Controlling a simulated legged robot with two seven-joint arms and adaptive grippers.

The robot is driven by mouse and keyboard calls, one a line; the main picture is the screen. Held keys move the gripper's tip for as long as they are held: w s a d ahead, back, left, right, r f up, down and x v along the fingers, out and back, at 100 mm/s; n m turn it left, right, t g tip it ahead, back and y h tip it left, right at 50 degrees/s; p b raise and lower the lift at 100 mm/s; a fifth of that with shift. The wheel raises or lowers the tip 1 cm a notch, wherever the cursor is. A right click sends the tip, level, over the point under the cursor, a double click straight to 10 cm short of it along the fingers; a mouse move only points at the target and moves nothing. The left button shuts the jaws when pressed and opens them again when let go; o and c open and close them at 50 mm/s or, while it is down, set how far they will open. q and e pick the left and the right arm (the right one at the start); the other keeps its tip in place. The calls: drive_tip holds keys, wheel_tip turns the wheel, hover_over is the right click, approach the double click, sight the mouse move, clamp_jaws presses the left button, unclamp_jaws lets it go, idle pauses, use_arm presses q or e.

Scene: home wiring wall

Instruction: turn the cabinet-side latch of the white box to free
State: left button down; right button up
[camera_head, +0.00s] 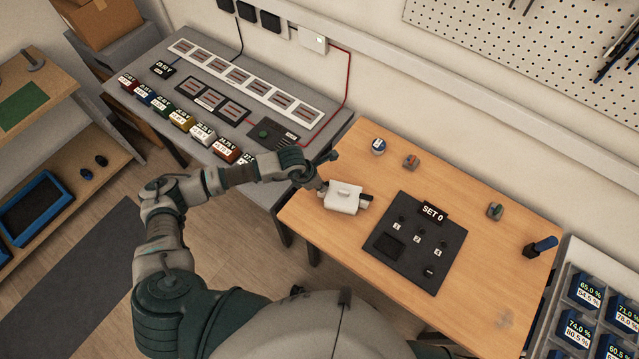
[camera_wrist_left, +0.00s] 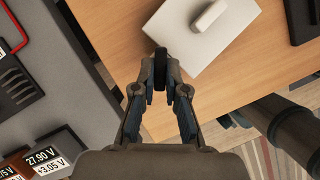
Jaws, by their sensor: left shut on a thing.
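The white box (camera_head: 343,197) lies on the wooden table near its left edge, with a raised white bar on its lid. It also shows at the top of the left wrist view (camera_wrist_left: 198,28). My left gripper (camera_head: 321,187) is at the box's left side, on the side of the grey bench. In the left wrist view its fingers (camera_wrist_left: 160,88) are shut on a small dark latch (camera_wrist_left: 160,66) at the box's edge. The fingers partly hide this latch, so its angle is hard to tell. Another dark latch (camera_head: 367,198) shows on the box's right side. My right gripper is not in view.
A black panel marked "SET 0" (camera_head: 432,262) lies right of the box. Small items, including a grey-red block (camera_head: 411,162) and a blue-handled piece (camera_head: 540,246), sit farther off.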

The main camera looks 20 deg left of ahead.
use_arm(q)
drive_tip(key=shift+a, duration=0.45)
drive_tip(key=c, duration=1.3)
unclamp_jaws()
drive_tip(key=shift+o, duration=0.5)
drive_tip(key=shift+d, duration=0.25)
drive_tip(key=shift+r, duration=0.25)
drive_tip(key=v, duration=1.1)
drive_tip(key=shift+a, duration=0.25)
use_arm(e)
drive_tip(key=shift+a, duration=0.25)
use_arm(q)
drive_tip(key=shift+s+r, duration=0.1)
drive_tip(key=shift+r, duration=0.05)
